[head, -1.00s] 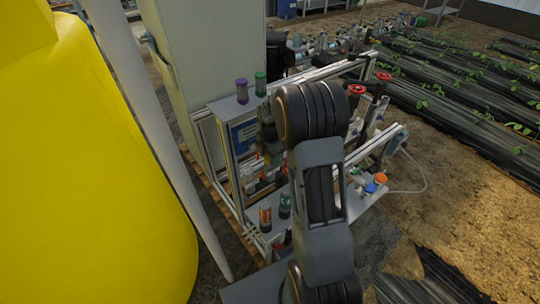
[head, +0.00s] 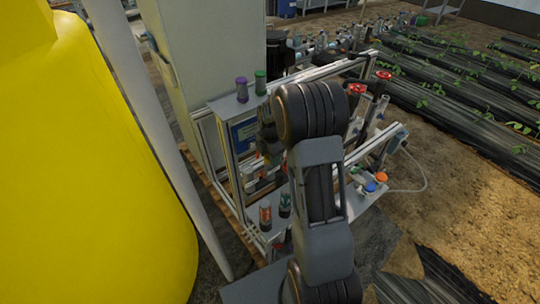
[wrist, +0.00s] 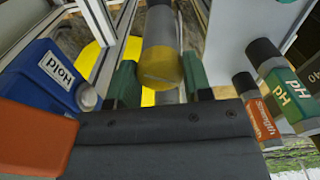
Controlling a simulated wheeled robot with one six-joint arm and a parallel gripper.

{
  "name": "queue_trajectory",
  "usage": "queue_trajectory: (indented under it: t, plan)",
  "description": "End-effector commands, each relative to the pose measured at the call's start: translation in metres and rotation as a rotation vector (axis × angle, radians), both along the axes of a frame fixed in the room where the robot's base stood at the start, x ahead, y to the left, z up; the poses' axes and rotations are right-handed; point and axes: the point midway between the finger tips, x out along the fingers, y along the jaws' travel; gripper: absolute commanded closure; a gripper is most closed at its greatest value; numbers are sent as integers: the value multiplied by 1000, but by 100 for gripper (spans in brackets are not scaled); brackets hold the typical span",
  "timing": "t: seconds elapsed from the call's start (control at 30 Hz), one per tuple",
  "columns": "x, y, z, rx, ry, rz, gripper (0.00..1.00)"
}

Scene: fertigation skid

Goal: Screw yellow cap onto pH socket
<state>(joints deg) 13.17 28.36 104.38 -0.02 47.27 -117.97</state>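The yellow cap (wrist: 160,68) is see-through and sits at the near end of a grey cylinder (wrist: 160,25) in the wrist view. My gripper (wrist: 161,80) has its two green fingers on either side of the cap, and both appear to touch it. In the head view my gripper (head: 268,148) is by the front of the skid frame, partly behind my arm; the cap cannot be made out there. I cannot identify the pH socket or tell how the cylinder joins the cap.
Labelled bottles (wrist: 278,85), one reading pH, stand close at the right of the wrist view. A blue box (wrist: 52,75) and an orange block (wrist: 38,130) are close at the left. Purple-capped (head: 242,90) and green-capped (head: 260,84) bottles stand on the shelf above.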

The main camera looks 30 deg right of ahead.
Motion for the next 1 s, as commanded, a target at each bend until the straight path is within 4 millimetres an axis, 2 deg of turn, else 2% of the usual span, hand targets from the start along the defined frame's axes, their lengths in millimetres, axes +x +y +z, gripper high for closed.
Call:
queue_trajectory:
  t: [0.1, 0.4, 0.73, 1.0]
  plan:
    - [0, 0, 0, 0, 0, 0, 57]
    - [0, 0, 0, 0, 0, 0, 84]
    - [0, 0, 1, 0, -1, -241, 84]
    - [0, 0, 0, 0, -1, -262, 84]
